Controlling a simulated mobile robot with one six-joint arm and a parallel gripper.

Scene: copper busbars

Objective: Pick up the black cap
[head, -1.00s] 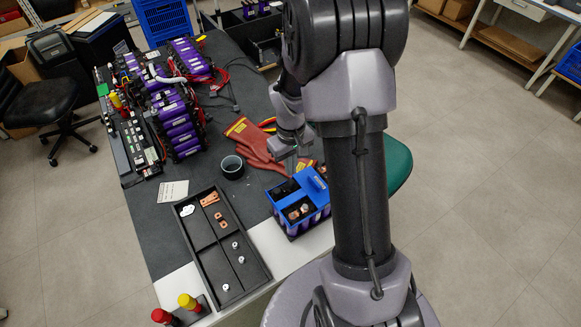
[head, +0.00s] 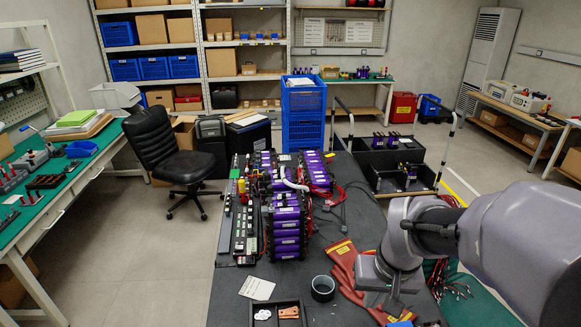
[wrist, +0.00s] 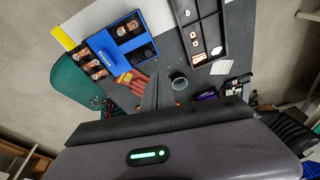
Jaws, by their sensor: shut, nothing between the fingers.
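I cannot single out a black cap with certainty in either view. A blue box (wrist: 97,40) with compartments shows at the upper left of the wrist view, holding copper pieces and some dark pieces too small to name. Only a sliver of this box (head: 401,323) shows at the bottom edge of the head view. My gripper (wrist: 157,77) is shut and empty, with its fingers above the dark mat, between the box and a dark round cup (wrist: 180,84). In the head view my gripper (head: 392,306) hangs over the red gloves, right of the cup (head: 323,288).
A black divided tray (head: 262,304) with copper and white parts lies left of the cup; it also shows in the wrist view (wrist: 222,30). Red gloves (head: 342,262) lie under my arm. Purple battery modules (head: 287,225) fill the table's far part. A white card (head: 257,288) lies nearby.

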